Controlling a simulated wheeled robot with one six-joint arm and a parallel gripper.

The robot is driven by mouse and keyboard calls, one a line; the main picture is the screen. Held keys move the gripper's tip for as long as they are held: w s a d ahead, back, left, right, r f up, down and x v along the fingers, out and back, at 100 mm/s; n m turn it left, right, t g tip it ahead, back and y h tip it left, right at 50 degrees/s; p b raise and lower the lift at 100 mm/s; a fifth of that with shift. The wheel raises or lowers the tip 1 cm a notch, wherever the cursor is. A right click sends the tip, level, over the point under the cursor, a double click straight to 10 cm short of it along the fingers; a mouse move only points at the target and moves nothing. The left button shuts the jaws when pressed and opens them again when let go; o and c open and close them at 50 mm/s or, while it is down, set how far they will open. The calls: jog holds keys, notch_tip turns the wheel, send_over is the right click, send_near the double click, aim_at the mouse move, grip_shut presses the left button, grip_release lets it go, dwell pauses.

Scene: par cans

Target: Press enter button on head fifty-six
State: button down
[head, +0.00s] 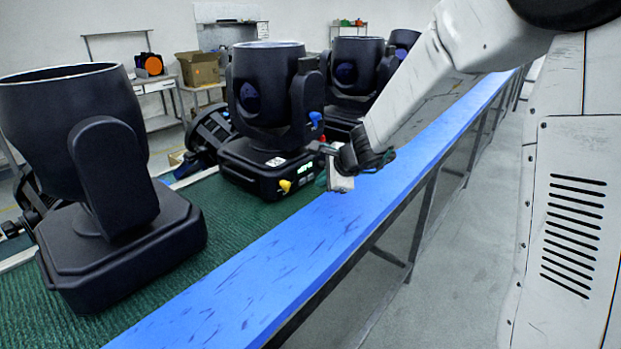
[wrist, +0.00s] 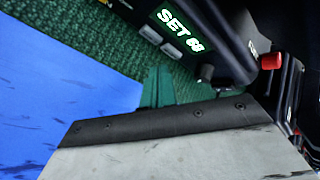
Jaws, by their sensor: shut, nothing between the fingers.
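The middle moving-head light (head: 262,165) is black and stands upright on the green mat, with a lit green display (head: 305,168) on its base. In the wrist view the display (wrist: 180,30) reads "SET" and two digits, perhaps 66 or 68; I cannot be sure. Which button is enter cannot be read. My gripper (head: 322,179) is shut and empty, in front of the base's right end. Its greenish fingers (wrist: 162,86) appear apart from the buttons.
A blue table edge (head: 250,290) runs along the front of the green mat (head: 205,235). A large head (head: 100,230) stands at left, and more stand behind right (head: 357,75). Yellow (head: 285,186) and blue (head: 315,118) parts show at the middle head. A red part (wrist: 270,62) sits near the knob.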

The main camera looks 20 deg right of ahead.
jog(key=shift+w+a, duration=0.1)
jog(key=shift+w+a, duration=0.15)
jog(key=shift+w, duration=0.1)
jog(key=shift+w+a, duration=0.2)
jog(key=shift+w, duration=0.1)
dwell(0.8)
jog(key=shift+s+d, duration=0.45)
jog(key=shift+s, duration=0.2)
dwell(0.3)
jog(key=shift+s+d, duration=0.75)
jog(key=shift+s, duration=0.3)
jog(key=shift+s+d, duration=0.75)
jog(key=shift+s, duration=0.25)
